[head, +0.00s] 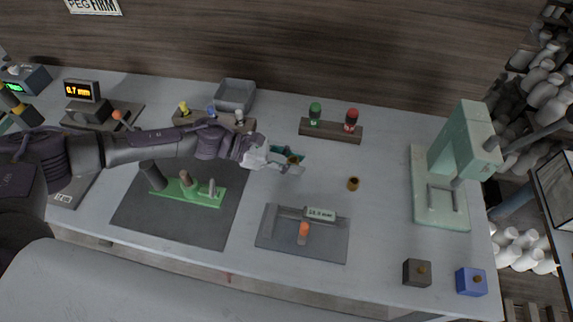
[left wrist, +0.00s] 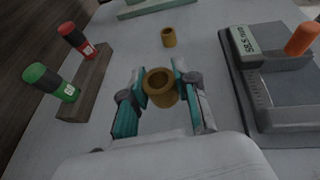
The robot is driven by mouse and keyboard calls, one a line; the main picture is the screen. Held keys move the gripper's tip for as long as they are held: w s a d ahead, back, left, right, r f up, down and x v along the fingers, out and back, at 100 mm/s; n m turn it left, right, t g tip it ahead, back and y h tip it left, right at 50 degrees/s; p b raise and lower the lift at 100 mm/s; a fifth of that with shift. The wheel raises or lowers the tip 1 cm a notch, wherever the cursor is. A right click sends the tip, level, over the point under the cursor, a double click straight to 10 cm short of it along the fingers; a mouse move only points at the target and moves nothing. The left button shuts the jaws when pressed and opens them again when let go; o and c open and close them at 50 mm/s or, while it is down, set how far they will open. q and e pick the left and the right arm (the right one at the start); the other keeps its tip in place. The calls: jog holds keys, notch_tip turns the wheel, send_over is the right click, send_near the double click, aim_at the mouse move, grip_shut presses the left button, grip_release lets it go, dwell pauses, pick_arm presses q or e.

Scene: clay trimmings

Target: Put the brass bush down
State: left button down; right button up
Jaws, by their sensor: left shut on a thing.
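My left gripper (head: 287,165) reaches in from the left over the middle of the grey table. In the left wrist view my left gripper (left wrist: 159,72) is shut on a brass bush (left wrist: 160,87), a hollow gold-brown ring held upright between teal fingertips. In the head view this bush (head: 293,160) is partly hidden by the fingers. I cannot tell how far its base is from the table. A second, similar brass bush (head: 353,183) stands apart on the bare table to the right, and it shows beyond the fingers in the wrist view (left wrist: 168,38). My right gripper is not in view.
A wooden rack (head: 331,131) with green and red gauges stands behind. A grey plate (head: 335,246) marked with a reading lies in front. A green press (head: 425,205) stands right, a green fixture (head: 205,192) on a dark mat left. Table around the loose bush is clear.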

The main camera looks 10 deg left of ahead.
pick_arm(q)
jog(key=s+d+r+n+t+y, duration=0.1)
jog(key=s+d+r+n+t, duration=0.25)
jog(key=d+r, duration=0.95)
jog(key=w+a+r+n+t+y, duration=0.2)
jog(key=a+r+n+t+y, duration=0.2)
jog(key=a+n+t+y, duration=0.65)
jog(key=s+a+f+n+g+y, duration=0.1)
jog(key=a+f, duration=0.1)
jog(key=a, duration=0.4)
jog(key=s+a+f+n+g+y, duration=0.1)
jog(key=s+a+f, duration=0.1)
jog(key=a, duration=0.5)
jog(key=shift+s+a+g, duration=0.15)
jog(key=shift+g, duration=0.25)
jog(key=shift+f, duration=0.15)
